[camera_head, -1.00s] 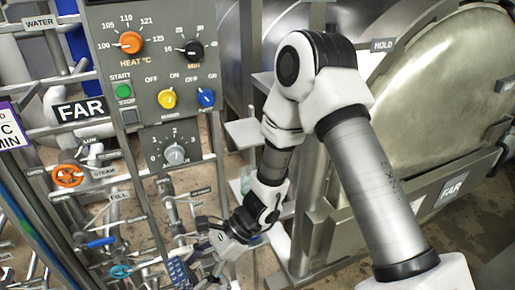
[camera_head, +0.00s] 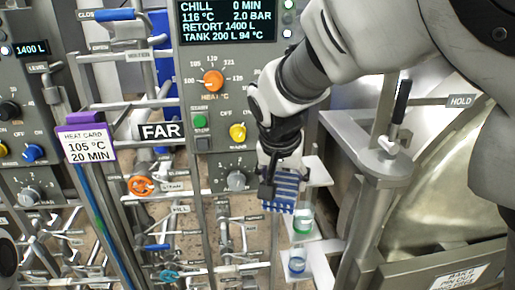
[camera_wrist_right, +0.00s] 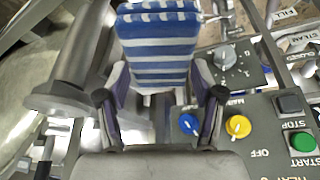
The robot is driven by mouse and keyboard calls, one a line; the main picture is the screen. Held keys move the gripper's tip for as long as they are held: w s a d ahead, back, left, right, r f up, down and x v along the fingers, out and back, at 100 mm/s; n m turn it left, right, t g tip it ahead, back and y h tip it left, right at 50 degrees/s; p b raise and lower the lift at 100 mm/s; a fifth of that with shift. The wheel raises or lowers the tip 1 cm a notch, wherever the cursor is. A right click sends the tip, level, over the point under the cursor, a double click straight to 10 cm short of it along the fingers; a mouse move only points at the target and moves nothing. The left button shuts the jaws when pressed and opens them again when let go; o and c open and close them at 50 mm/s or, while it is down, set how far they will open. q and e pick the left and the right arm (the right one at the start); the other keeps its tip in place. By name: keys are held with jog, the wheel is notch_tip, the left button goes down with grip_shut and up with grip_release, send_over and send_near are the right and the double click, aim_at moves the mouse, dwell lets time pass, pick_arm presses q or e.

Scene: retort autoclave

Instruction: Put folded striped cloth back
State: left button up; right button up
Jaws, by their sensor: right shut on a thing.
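The folded blue-and-white striped cloth (camera_head: 283,193) is in my right gripper (camera_head: 277,172), which points down in the head view. In the right wrist view the cloth (camera_wrist_right: 158,48) stands out beyond the two fingers of the gripper (camera_wrist_right: 160,105), which close on its near end. In the head view the cloth hangs in front of, or beside, a small pale shelf (camera_head: 317,171); I cannot tell whether they touch. My left gripper is not seen.
Below the cloth, a clear container with a green band (camera_head: 303,222) and one with a blue band (camera_head: 297,264) stand on small shelves. The control panel (camera_head: 215,125) is close on the left. A clamp post with a black handle (camera_head: 401,100) stands on the right.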

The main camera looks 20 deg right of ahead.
aim_at(289, 174)
jog(key=b, duration=0.2)
jog(key=w+d+b, duration=0.1)
jog(key=b, duration=0.2)
jog(key=shift+w+d, duration=0.2)
jog(key=shift+w, duration=0.05)
jog(key=shift+w+d+r+b, duration=0.2)
jog(key=shift+w+d+b, duration=0.25)
jog(key=shift+d, duration=0.15)
jog(key=w+d+p, duration=0.7)
jog(key=w+d, duration=0.4)
jog(key=d, duration=0.1)
notch_tip(289, 174, down, 6)
jog(key=p, duration=0.2)
jog(key=shift+s+d+r+p, duration=0.1)
jog(key=shift+d+p, duration=0.05)
jog(key=shift+p, duration=0.2)
jog(key=shift+d+f, duration=0.15)
jog(key=shift+f, duration=0.25)
jog(key=o, duration=0.7)
jog(key=shift+o, duration=0.2)
jog(key=shift+r, duration=0.15)
